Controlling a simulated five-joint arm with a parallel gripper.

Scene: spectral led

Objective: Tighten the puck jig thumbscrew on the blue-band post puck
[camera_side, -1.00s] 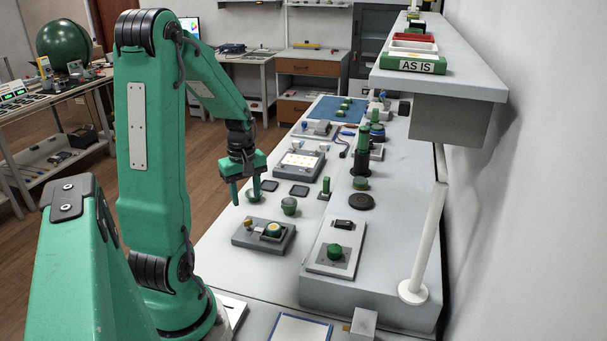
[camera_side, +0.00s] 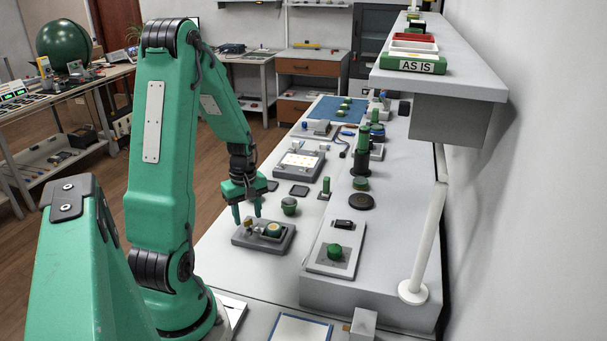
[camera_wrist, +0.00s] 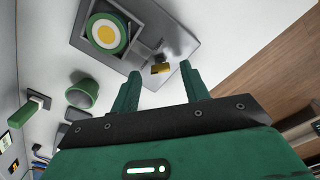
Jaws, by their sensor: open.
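The puck jig (camera_side: 252,243) is a grey block on the bench, with a green puck (camera_side: 273,230) seated in its pocket. The brass thumbscrew (camera_side: 248,222) is at the jig's left side, and shows in the wrist view (camera_wrist: 161,69) just beyond and between the fingertips. My gripper (camera_side: 247,220) is open and empty, its two green fingers pointing down around or just above the thumbscrew. Contact cannot be told.
A green cup-like part (camera_side: 289,206) stands just behind the jig. A raised grey platform (camera_side: 355,285) to the right carries a plate with a green knob (camera_side: 334,251). A lit panel (camera_side: 300,161) lies farther back. Bare bench lies in front of the jig.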

